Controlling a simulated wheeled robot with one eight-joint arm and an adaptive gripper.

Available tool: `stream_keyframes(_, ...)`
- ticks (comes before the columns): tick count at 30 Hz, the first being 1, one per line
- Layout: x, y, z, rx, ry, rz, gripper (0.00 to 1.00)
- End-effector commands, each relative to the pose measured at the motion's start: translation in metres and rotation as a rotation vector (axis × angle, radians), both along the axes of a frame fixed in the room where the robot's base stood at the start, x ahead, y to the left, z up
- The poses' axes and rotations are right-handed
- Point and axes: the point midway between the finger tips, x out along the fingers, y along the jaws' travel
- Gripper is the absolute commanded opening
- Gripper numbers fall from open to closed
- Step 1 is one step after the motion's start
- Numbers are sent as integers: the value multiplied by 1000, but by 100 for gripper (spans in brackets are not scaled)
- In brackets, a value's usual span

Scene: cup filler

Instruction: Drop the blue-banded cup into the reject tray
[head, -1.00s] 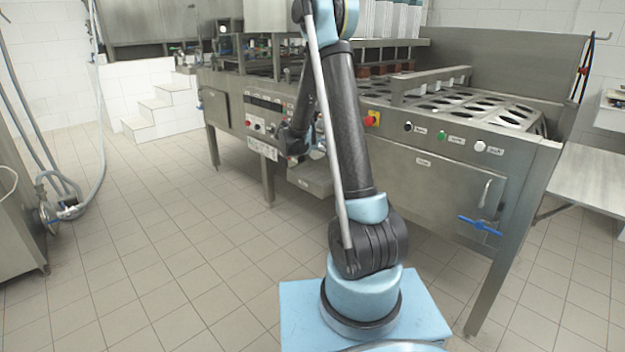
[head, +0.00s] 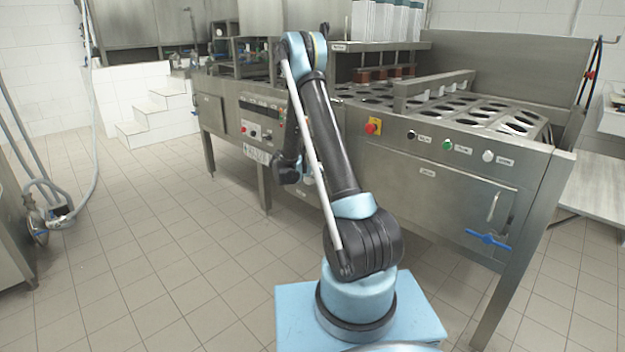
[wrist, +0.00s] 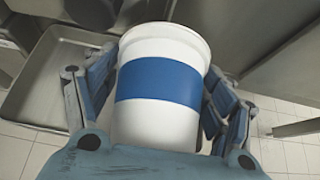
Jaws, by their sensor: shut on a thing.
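The white cup with a blue band (wrist: 160,82) fills the middle of the wrist view. My gripper (wrist: 163,88) is shut on it, with a finger on each side of the cup. A shallow grey metal tray (wrist: 30,98), which looks like the reject tray, lies beyond the cup at the left. Its visible inside is bare, and the cup and left finger hide its right part. In the head view my arm hides most of the gripper, and I cannot make out the cup there.
The steel filling machine (head: 440,185) stands behind my arm, with rows of round cup holes on top. A blue-handled valve (head: 488,240) sticks out at its front right. White steps (head: 155,112) stand at the back left.

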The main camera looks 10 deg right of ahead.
Motion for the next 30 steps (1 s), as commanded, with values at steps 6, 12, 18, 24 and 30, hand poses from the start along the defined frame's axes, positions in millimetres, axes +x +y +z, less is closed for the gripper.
stream_keyframes(6, 25, 3, -13, 0, 0, -1, 67)
stream_keyframes(12, 33, 4, -17, 0, 0, -1, 67)
stream_keyframes(18, 52, 7, -31, 0, 0, -1, 67)
stream_keyframes(24, 59, 8, -38, 0, 0, -1, 67)
stream_keyframes(30, 59, 8, -38, 0, 0, -1, 67)
